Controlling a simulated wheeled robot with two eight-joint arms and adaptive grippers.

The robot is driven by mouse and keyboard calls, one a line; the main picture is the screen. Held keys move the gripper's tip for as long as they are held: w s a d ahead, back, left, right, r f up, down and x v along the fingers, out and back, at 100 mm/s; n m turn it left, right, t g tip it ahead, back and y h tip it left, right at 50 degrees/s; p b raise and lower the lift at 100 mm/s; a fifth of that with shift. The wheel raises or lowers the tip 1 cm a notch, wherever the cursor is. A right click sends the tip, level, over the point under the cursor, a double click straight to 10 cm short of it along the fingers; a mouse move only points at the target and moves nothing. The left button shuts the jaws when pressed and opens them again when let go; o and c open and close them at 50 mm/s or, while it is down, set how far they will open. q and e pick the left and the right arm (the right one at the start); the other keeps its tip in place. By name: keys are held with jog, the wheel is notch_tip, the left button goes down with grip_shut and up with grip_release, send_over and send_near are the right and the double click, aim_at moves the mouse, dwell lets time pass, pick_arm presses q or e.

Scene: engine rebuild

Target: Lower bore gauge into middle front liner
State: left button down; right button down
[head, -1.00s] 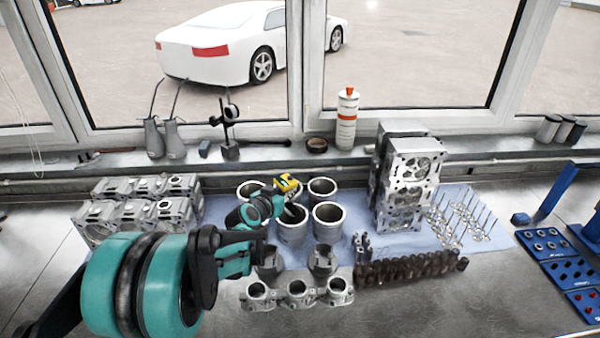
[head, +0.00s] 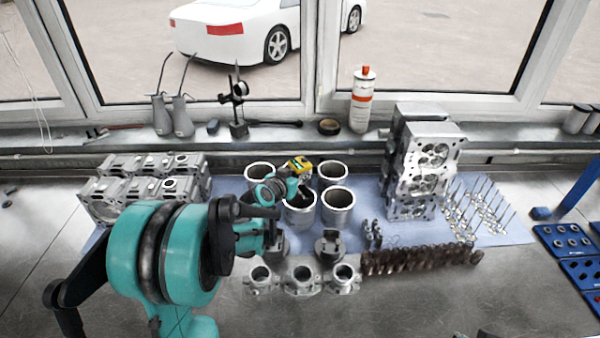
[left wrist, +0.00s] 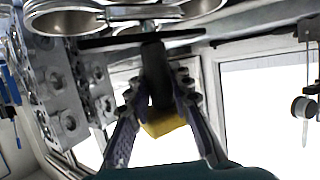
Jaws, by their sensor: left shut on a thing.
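The bore gauge (head: 301,166), with a yellow body, is held by my left gripper (head: 297,183). In the left wrist view the gripper's fingers (left wrist: 158,88) close around the gauge's dark grip (left wrist: 155,62), with the yellow body (left wrist: 166,122) beside them. The gauge is above the middle front liner (head: 300,219), a grey metal cylinder with an open top. The gripper and gauge cover part of the liner's mouth, and I cannot tell whether the gauge's lower end is inside the bore. My right gripper is not in view.
The right front liner (head: 338,207) and back right liner (head: 332,174) stand close by. Pistons (head: 329,245) and grey metal housings (head: 303,281) are in front. Cylinder heads (head: 420,180) rise to the right. Bare bench (head: 420,305) shows at the front right.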

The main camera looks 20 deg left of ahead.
aim_at(300, 185)
pick_arm(q)
jog(key=shift+f+b, duration=2)
jog(key=shift+f, duration=0.5)
jog(key=shift+f, duration=0.15)
dwell(0.4)
jog(key=shift+r+p, duration=2.15)
jog(key=shift+r, duration=0.95)
